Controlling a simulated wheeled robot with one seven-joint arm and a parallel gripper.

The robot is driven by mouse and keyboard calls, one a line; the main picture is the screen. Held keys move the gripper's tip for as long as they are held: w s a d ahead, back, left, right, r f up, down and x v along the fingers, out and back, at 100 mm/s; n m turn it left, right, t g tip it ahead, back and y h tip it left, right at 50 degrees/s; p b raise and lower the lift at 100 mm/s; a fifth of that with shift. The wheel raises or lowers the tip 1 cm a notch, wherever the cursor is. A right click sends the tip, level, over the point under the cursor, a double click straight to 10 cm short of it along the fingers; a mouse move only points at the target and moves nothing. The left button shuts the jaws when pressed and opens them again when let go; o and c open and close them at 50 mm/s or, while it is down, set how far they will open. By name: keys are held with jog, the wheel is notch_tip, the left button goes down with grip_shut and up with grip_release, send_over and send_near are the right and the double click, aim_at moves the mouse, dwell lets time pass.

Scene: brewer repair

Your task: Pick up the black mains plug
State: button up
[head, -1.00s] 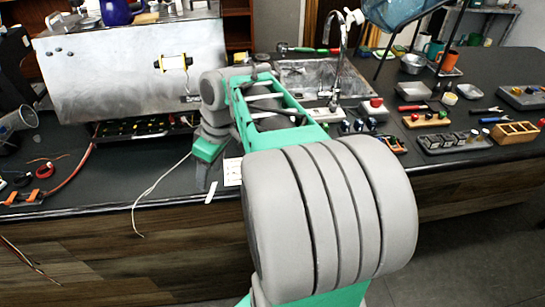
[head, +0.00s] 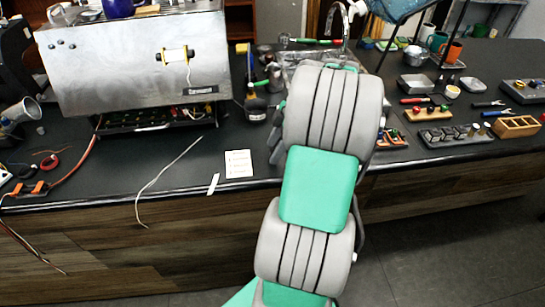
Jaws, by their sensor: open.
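I cannot make out the black mains plug for certain in the head view. A thin pale cable (head: 165,172) lies on the dark counter (head: 110,172) and hangs over its front edge; no plug shows on its visible end. My gripper's fingertips do not show; my raised arm stands in the middle of the view and hides what is behind it, including part of the counter and the sink.
A steel brewer (head: 110,75) stands at the back left, with an open underside. A black bottle (head: 256,108) and a white card (head: 238,163) are left of my arm.

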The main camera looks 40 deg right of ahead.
jog(key=shift+c, duration=0.5)
grip_shut()
